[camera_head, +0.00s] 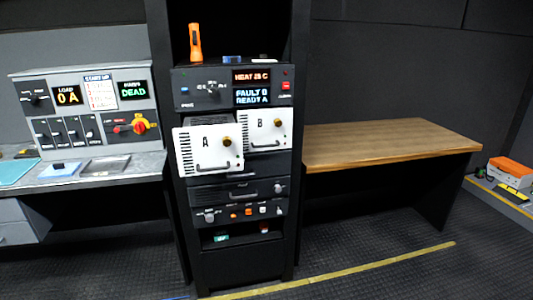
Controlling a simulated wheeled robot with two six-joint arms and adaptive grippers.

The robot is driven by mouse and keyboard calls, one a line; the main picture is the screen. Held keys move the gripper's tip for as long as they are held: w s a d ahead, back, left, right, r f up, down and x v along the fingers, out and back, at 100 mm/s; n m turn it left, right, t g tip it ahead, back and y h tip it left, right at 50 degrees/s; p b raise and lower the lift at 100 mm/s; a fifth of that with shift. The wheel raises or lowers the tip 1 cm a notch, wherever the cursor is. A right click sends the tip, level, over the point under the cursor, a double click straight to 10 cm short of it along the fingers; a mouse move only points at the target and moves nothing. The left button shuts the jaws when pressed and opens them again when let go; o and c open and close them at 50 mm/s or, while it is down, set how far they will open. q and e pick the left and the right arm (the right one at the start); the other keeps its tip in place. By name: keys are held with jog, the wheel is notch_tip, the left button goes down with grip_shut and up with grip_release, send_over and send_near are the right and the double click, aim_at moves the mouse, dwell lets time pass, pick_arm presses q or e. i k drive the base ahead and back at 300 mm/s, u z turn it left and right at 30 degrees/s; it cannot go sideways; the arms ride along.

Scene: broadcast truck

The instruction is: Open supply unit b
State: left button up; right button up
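Supply unit B (258,129) is a white panel marked "B" on the right of the black rack's middle bay. It has a brass knob (278,121) at upper right and a dark handle low on its front. Supply unit A (205,151), marked "A", is at its left and juts out of the rack towards me. Unit A has its own brass knob (227,142) and handle. Unit B sits further back than unit A; I cannot tell whether it is fully flush. Neither of my grippers is in view.
A display above reads "HEAT", "FAULT B" and "READY A" (252,98). A grey console (85,110) with switches is at left. A wooden table (390,142) at right has a clear top. The floor in front is open.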

aim_at(260, 132)
jog(key=z, duration=0.55)
jog(key=i, duration=0.8)
jog(key=z, duration=0.45)
